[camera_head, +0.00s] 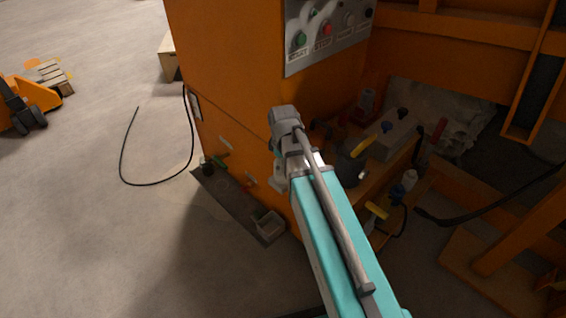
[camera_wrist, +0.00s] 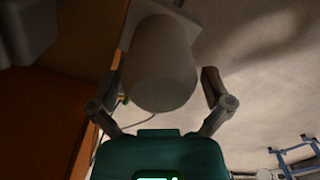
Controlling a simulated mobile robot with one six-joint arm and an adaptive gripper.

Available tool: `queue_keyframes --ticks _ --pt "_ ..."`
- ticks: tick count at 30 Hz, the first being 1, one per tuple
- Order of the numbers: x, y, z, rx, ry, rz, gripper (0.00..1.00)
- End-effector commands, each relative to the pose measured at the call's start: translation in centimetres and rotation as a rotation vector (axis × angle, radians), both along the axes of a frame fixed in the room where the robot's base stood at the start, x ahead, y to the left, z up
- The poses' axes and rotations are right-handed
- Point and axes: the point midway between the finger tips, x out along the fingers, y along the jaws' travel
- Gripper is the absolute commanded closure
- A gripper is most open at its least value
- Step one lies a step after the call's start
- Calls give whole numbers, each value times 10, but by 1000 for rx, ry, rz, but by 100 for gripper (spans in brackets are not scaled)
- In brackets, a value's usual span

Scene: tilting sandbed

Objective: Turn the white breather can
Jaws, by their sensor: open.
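The white breather can (camera_wrist: 162,60) shows in the wrist view as a pale, shaded cylinder, its rounded near end towards me. My gripper (camera_wrist: 162,84) is open, with one finger to the left of the can and one to its right. A gap shows on the right; on the left the finger lies close to the can's edge, and I cannot tell whether it touches. In the head view my arm's wrist is at the front corner of the orange machine (camera_head: 232,75), and I cannot clearly make out this can or my fingertips there.
A control panel (camera_head: 328,32) with buttons is above my wrist. A grey tray (camera_head: 238,205) juts out at the machine's foot. A black cable (camera_head: 122,160) loops on the floor. Valves and bottles crowd the recess at right. Open concrete floor is at left.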

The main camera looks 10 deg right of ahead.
Motion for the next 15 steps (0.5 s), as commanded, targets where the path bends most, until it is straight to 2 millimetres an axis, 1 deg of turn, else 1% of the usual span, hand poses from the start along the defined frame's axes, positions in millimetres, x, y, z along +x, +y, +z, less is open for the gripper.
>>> queue_keyframes --ticks 8,15 --pt "0 0 0 1 -1 -28 0" --pt "1 0 0 0 -1 -129 0"
